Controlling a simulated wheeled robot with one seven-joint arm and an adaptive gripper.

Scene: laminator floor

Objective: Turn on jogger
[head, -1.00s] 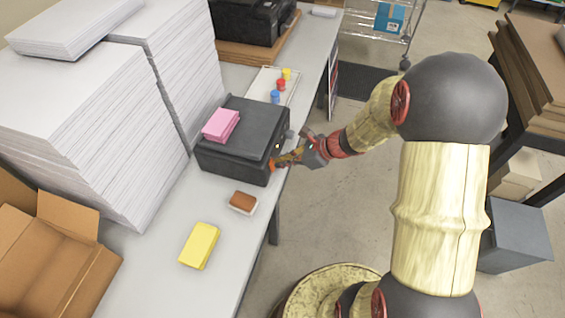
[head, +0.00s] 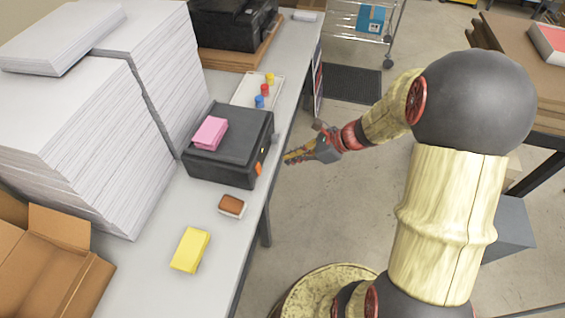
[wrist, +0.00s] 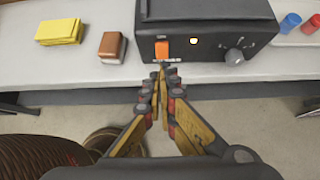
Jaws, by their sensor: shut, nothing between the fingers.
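The jogger is a black box (head: 232,165) on the grey table, with a pink block (head: 210,133) on its top. In the wrist view its front panel (wrist: 205,35) shows an orange switch (wrist: 162,49), a glowing yellowish light (wrist: 194,41) and a grey knob (wrist: 234,57). The orange switch also shows in the head view (head: 258,169). My gripper (head: 287,158) is shut and empty. It is off the table's edge, in front of the panel and apart from it. In the wrist view its fingertips (wrist: 163,72) lie just below the orange switch.
A brown-and-white block (head: 232,206) and a yellow pad (head: 190,250) lie on the table (head: 150,275) near the jogger. A white tray (head: 245,92) with small coloured pieces is behind it. Tall paper stacks (head: 85,130) stand left. The floor right of the table is open.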

